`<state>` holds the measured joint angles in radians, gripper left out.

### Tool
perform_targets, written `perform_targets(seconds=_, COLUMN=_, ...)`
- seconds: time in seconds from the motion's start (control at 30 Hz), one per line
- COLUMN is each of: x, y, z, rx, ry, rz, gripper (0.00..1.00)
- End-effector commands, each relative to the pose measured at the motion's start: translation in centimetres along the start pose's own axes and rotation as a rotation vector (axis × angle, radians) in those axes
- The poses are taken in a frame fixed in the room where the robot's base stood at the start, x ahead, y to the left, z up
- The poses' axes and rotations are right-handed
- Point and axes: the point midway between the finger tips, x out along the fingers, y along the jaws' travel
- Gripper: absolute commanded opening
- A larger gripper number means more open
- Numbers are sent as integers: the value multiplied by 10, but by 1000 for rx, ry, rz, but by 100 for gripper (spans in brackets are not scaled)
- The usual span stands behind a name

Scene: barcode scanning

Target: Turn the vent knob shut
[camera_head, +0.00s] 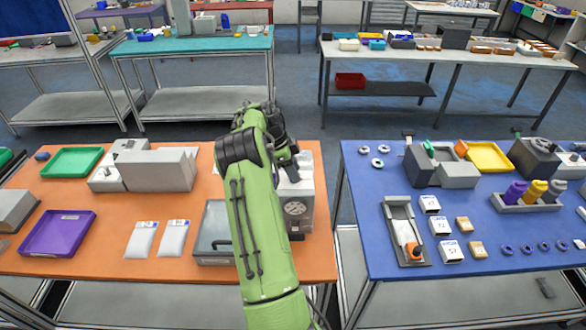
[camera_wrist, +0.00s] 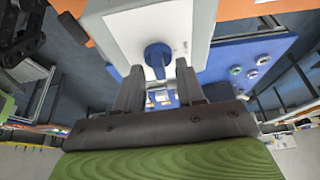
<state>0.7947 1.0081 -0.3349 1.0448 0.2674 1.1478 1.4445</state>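The vent knob (camera_wrist: 157,54) is blue, with a round head and a narrow part reaching toward my gripper. It sits on the face of a pale box-shaped device (camera_wrist: 130,28). The device also shows in the head view (camera_head: 297,207), at the right edge of the orange table, with a round dial on its front. My gripper (camera_wrist: 160,67) is open, its two fingertips on either side of the knob's narrow part, with gaps visible. I cannot tell whether either finger touches it. In the head view my green arm hides the knob and most of the gripper.
A clear-lidded grey box (camera_head: 213,235) stands left of the device on the orange table (camera_head: 110,255). White packets (camera_head: 141,240) and a purple tray (camera_head: 58,233) lie farther left. A gap separates this table from the blue table (camera_head: 365,220), which holds several parts.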

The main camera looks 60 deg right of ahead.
Motion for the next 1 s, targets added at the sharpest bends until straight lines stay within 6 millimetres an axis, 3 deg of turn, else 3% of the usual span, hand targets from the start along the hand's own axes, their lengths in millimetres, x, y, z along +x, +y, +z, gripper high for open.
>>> perform_targets(seconds=0.13, x=0, y=0, z=0, rx=0, ry=0, rz=0, gripper=38)
perform_targets(seconds=0.4, x=0, y=0, z=0, rx=-1, ry=0, rz=0, gripper=0)
perform_targets(seconds=0.77, x=0, y=0, z=1, rx=-24, ry=-1, rz=-11, gripper=0)
perform_targets(seconds=1.0, x=2, y=1, z=2, rx=-136, ry=-1, rz=-61, gripper=0)
